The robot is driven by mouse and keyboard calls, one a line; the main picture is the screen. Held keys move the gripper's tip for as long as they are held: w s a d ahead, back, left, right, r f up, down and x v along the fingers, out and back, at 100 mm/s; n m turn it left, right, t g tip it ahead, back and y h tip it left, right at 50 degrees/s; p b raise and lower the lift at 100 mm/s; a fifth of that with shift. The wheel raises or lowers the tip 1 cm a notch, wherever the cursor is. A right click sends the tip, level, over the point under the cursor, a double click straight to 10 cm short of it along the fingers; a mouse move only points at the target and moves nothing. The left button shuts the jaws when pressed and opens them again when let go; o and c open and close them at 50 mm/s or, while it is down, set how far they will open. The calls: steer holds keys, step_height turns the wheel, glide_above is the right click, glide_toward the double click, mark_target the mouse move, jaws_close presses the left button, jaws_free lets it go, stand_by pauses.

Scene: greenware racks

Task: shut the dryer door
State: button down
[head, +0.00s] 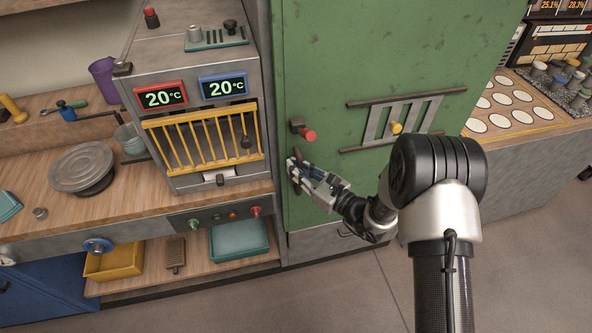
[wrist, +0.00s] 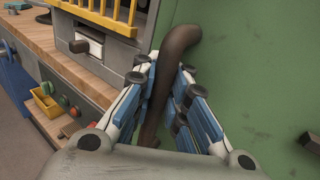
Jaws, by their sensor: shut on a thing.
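The green door (head: 330,60) of a tall cabinet, which looks like the dryer, fills the middle of the head view. It also fills the right of the wrist view (wrist: 250,60). The door appears in or near its frame; I cannot tell if a narrow gap is left. A dark brown curved handle (wrist: 180,50) stands on the door near its left edge. My gripper (head: 297,174) is shut on this handle, with its fingers on both sides of it in the wrist view (wrist: 163,95). A red-tipped latch knob (head: 308,135) sits just above my gripper.
A vent with a yellow knob (head: 396,127) and bars sticks out right of my gripper. Left stands a small kiln with a yellow grille (head: 205,140), close beside the door edge. A wooden workbench (head: 30,240) lies further left. Grey floor (head: 330,290) is clear below.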

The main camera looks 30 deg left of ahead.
steer(key=c, duration=1.9)
jaws_free()
steer(key=shift+w+d, duration=0.3)
steer(key=shift+w, duration=0.15)
steer(key=shift+s, duration=0.1)
